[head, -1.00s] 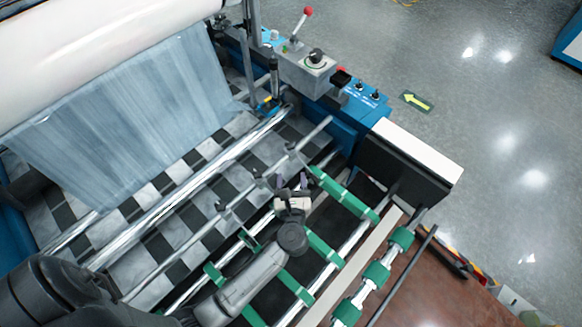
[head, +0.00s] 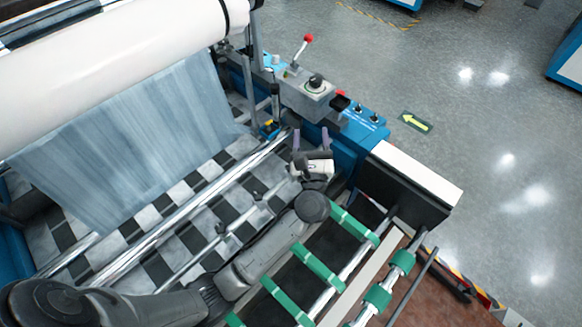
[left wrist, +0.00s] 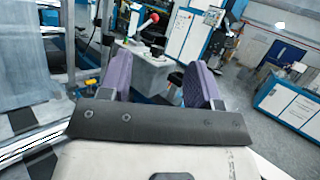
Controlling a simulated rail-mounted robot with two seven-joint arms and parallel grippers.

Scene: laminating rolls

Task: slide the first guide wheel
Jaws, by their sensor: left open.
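My left gripper (head: 311,138) is open, with its two purple-padded fingers pointing up toward the control side of the machine. The fingers also show in the left wrist view (left wrist: 160,85), spread apart with nothing between them. A thin rod runs diagonally under my left arm. A small guide wheel (head: 221,229) sits on this rod, left of my forearm, and another guide wheel (head: 259,198) sits nearer the gripper. The rod's upper end is hidden by the gripper, so I cannot tell whether a wheel is there. My right gripper is not in view.
A grey control box (head: 306,92) with a red-knobbed lever (head: 308,38) stands beyond the gripper. A large white roll (head: 110,75) with a hanging film sheet (head: 130,140) is at upper left. Green-banded rollers (head: 318,265) lie at lower right.

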